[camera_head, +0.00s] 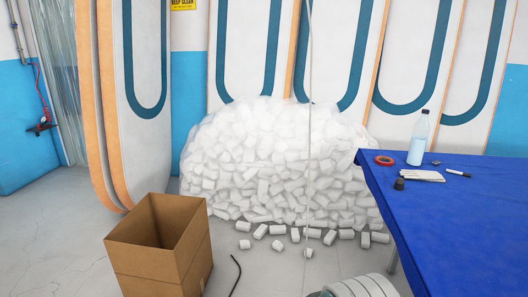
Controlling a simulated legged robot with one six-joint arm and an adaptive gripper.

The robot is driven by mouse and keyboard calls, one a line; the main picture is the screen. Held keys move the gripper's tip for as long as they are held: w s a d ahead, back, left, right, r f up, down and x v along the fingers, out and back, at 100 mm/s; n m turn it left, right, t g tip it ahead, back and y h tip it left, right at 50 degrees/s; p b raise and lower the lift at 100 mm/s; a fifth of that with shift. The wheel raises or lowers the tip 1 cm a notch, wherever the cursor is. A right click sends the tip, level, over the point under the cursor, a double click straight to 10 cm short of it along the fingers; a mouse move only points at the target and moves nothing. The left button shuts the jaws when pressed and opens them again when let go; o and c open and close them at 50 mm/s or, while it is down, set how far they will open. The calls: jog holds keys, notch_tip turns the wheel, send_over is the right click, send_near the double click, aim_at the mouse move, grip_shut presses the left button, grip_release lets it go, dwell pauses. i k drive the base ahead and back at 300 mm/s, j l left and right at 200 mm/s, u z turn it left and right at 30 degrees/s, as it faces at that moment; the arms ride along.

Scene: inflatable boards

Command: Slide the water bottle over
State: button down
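The water bottle (418,138) is clear with pale blue liquid and a dark cap. It stands upright near the back edge of the blue-covered table (460,225), at the right of the head view. A red ring (384,160), like a roll of tape, lies to its left. My gripper is not in view, and nothing is seen touching the bottle.
White papers (422,176), a marker (458,173) and a small dark object (399,184) lie near the bottle. The table's front area is clear. An open cardboard box (160,250) stands on the floor before a heap of white foam pieces (275,155). Tall boards (135,60) lean behind.

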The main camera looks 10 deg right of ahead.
aim_at(421, 130)
jog(key=i+l+z, duration=0.15)
jog(key=i+z, duration=0.3)
jog(key=i, duration=0.3)
jog(key=i+j+z, duration=0.1)
jog(key=i+z, duration=0.3)
jog(key=i, duration=0.3)
jog(key=i+z, duration=0.3)
jog(key=i, duration=0.45)
jog(key=i+z, duration=0.35)
jog(key=i, duration=0.95)
